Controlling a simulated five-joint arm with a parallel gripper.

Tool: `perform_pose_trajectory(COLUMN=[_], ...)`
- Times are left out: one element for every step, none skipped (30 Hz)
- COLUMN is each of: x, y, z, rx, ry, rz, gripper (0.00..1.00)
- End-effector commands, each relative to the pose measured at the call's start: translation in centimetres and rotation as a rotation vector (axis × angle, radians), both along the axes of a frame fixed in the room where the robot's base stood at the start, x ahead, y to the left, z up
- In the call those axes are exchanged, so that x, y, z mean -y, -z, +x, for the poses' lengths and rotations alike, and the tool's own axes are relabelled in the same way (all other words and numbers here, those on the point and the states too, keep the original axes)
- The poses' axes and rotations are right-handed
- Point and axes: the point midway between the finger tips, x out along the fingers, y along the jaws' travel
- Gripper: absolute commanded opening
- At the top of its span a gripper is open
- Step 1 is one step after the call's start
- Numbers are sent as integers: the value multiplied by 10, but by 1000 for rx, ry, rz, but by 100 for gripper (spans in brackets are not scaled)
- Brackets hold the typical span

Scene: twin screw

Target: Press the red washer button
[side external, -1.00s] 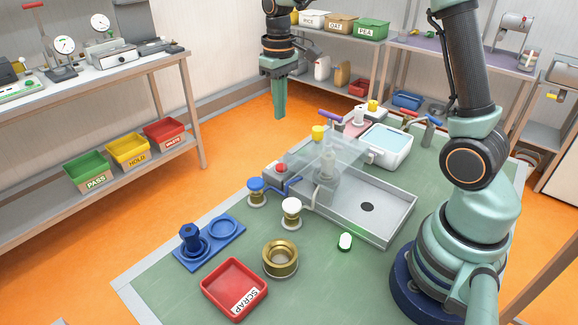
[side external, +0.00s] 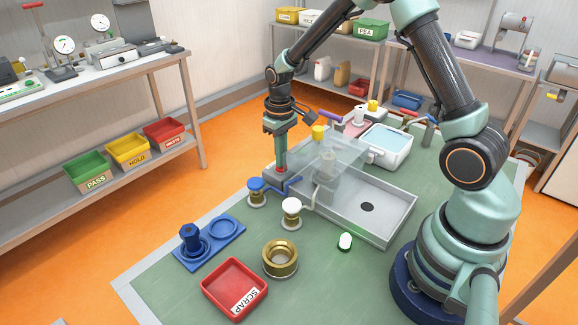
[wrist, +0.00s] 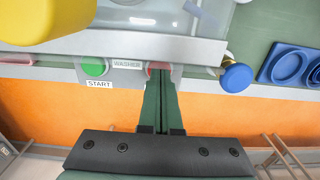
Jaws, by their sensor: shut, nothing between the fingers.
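The red washer button (side external: 281,170) sits on the near left end of the grey washer unit. In the wrist view it shows as a red patch (wrist: 151,66) beside the WASHER label (wrist: 127,65), mostly hidden behind my fingertips. My gripper (side external: 280,164) points straight down with its tips right at the top of the button. Its fingers are shut together and hold nothing. In the wrist view the closed fingertips (wrist: 161,74) overlap the button. I cannot tell whether the button is pushed in.
A green START button (wrist: 94,67) is left of the label in the wrist view. A blue knob (side external: 256,186) and a white-capped knob (side external: 291,207) stand near the unit. A clear shield (side external: 335,142) rises over the steel tray (side external: 385,227), close beside my gripper.

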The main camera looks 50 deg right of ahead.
Motion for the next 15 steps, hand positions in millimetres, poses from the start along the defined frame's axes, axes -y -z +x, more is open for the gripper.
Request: perform_pose_trajectory(x=[0, 0, 0, 0, 0, 0, 0, 0, 0, 0, 0, 0, 0, 0, 0], y=[1, 1, 1, 1, 1, 1, 1, 1, 1, 2, 3, 6, 9, 12, 16], z=[0, 0, 0, 0, 0, 0, 0, 0, 0, 0, 0, -1, -1, -1, -1], rx=[-1, -1, 0, 0, 0, 0, 0, -1, -1, -1, -2, -3, -4, -4, -3], ry=[0, 0, 0, 0, 0, 0, 0, 0, 0, 0, 0, 0, 0, 0, 0], rz=[0, 0, 0, 0, 0, 0, 0, 0, 0, 0, 0, 0, 1, 1, 0], gripper=[0, 0, 0, 0, 0, 0, 0, 0, 0, 0, 0, 0, 0, 0, 0])
